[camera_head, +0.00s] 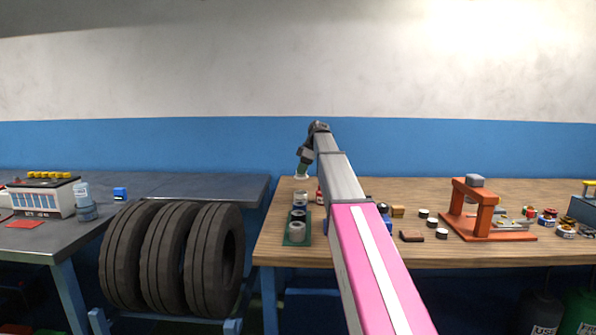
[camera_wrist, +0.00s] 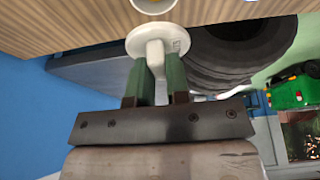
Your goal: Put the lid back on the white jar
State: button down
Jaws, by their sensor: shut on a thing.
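My gripper (camera_head: 303,168) is above the left part of the wooden table. In the wrist view my gripper (camera_wrist: 157,68) has its two green fingers shut on the stem of a white round lid (camera_wrist: 172,41). The lid is held clear of the table. A white round jar (camera_wrist: 150,8), cut by the top edge of the wrist view, is close to the lid but apart from it. In the head view a whitish jar (camera_head: 299,197) stands below my gripper, at the far end of a row. I cannot tell whether both views show the same jar.
A red item (camera_head: 320,196) is just right. An orange press (camera_head: 478,205) and small pots are further right. Tires (camera_head: 170,257) stand left of the wooden table (camera_head: 360,254).

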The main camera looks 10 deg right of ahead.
jog(key=shift+f, duration=3.1)
jog(key=shift+f, duration=0.15)
jog(key=c, duration=0.5)
grip_release()
jog(key=shift+c, duration=0.2)
jog(key=shift+r, duration=3.5)
